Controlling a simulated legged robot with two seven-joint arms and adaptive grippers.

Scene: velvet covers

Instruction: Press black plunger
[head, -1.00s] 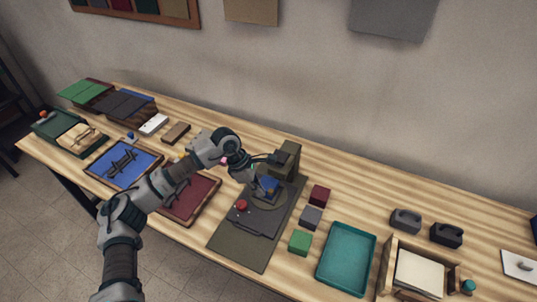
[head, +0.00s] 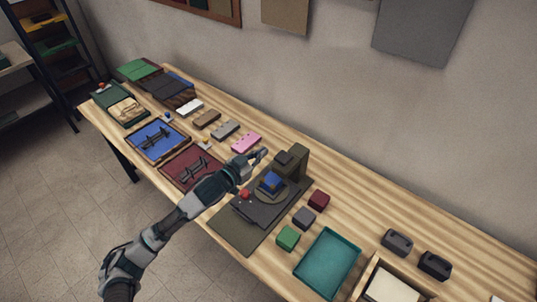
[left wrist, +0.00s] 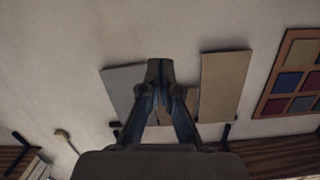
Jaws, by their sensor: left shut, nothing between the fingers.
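A press with an olive-green column (head: 299,161) stands on a dark base in the middle of the table. A small black block, which looks like the plunger (head: 284,157), sits at its top. A blue block (head: 271,182) rests on the round plate below, and a red button (head: 245,194) is on the front of the base. My left gripper (head: 260,155) is shut and empty, left of the press head and apart from it. Its closed fingers also show in the left wrist view (left wrist: 160,72), facing the wall. My right gripper is out of view.
Right of the press lie a dark red block (head: 319,199), a grey block (head: 304,217), a green block (head: 288,238) and a teal tray (head: 329,262). A pink block (head: 247,142) lies behind my gripper. A red tray (head: 180,178) is on the left.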

